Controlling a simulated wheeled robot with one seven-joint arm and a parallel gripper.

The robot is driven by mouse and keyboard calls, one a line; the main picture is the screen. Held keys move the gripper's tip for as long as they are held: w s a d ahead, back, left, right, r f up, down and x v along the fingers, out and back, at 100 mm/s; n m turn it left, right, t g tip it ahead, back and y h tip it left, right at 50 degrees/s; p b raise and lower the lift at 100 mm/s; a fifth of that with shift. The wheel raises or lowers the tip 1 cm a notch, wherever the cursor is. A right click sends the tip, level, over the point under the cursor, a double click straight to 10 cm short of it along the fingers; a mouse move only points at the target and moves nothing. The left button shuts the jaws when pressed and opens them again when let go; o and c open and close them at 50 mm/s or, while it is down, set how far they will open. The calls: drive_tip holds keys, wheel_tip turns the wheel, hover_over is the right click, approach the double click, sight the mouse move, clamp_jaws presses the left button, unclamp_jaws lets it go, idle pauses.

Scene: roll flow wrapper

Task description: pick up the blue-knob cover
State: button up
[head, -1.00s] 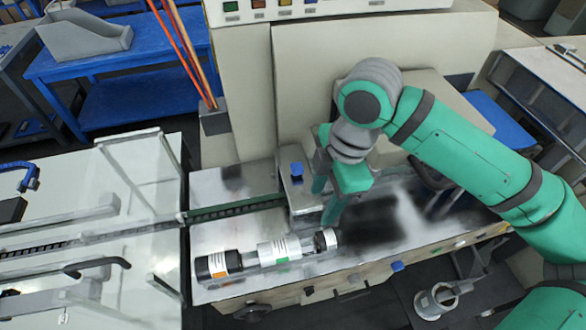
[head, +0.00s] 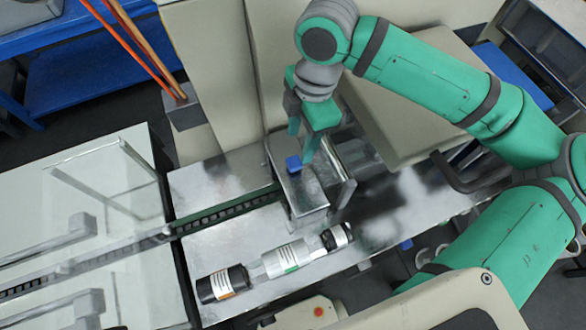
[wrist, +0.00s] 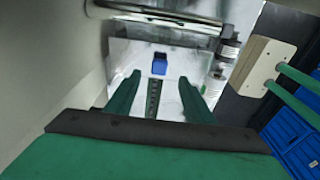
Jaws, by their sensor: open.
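The cover (head: 306,192) is a metal box-like piece over the end of the conveyor track, with a blue knob (head: 293,163) on top. My gripper (head: 301,144) is open and empty, close above and slightly right of the knob in the head view. In the wrist view the blue knob (wrist: 160,63) shows between and beyond the two green fingers (wrist: 160,82). I see no contact with it. The cover's lower right side is partly hidden behind a metal frame.
Several bottle-like rolls with labels (head: 287,258) lie in a row on the metal deck in front of the cover. The chain track (head: 225,212) runs left from the cover. A beige machine body (head: 225,75) stands behind, and a beige housing (head: 405,110) is to the right.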

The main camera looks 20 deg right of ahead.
sight(294, 161)
drive_tip(key=shift+a+f, duration=0.2)
drive_tip(key=shift+f, duration=1)
drive_tip(key=shift+a+f, duration=0.2)
drive_tip(key=shift+f, duration=0.95)
drive_tip(key=shift+a+f, duration=0.2)
drive_tip(key=shift+f, duration=1)
clamp_jaws()
